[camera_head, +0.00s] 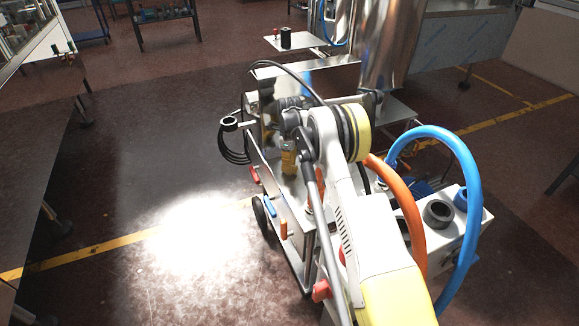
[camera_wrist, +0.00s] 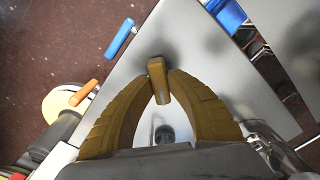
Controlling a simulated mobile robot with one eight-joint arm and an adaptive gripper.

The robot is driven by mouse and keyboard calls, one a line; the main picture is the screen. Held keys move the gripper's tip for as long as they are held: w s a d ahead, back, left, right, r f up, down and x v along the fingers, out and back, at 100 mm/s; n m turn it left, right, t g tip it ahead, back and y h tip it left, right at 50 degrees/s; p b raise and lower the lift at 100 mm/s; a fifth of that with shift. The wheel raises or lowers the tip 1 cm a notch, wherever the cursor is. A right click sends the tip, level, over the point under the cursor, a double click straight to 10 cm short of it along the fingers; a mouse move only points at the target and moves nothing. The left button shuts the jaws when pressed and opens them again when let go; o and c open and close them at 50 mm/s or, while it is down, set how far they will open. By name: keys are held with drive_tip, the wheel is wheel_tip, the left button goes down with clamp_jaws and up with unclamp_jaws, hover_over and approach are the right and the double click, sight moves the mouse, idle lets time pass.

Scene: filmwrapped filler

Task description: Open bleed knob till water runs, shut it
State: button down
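In the wrist view a small ochre knob or handle (camera_wrist: 157,80) stands on a pale metal panel (camera_wrist: 205,65), directly between my fingertips. I cannot tell whether it is the bleed knob. My gripper (camera_wrist: 159,74) has ochre ribbed fingers that close in on both sides of this piece. Contact is not clear. In the head view my gripper (camera_head: 288,162) points down beside the machine's left side, and my arm hides the knob. No running water is visible.
A blue lever (camera_wrist: 120,38) and an orange lever (camera_wrist: 83,92) stick out past the panel edge. In the head view a red lever (camera_head: 255,174) sits nearby. An orange hose (camera_head: 405,205) and a blue hose (camera_head: 470,180) arch at the right. The floor at left is open.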

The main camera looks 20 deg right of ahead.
drive_tip(key=shift+n, duration=0.3)
drive_tip(key=n, duration=0.3)
drive_tip(key=shift+n, duration=0.3)
drive_tip(key=n, duration=0.4)
drive_tip(key=shift+n, duration=0.3)
drive_tip(key=n, duration=0.4)
drive_tip(key=shift+n, duration=2)
drive_tip(key=c, duration=1.3)
unclamp_jaws()
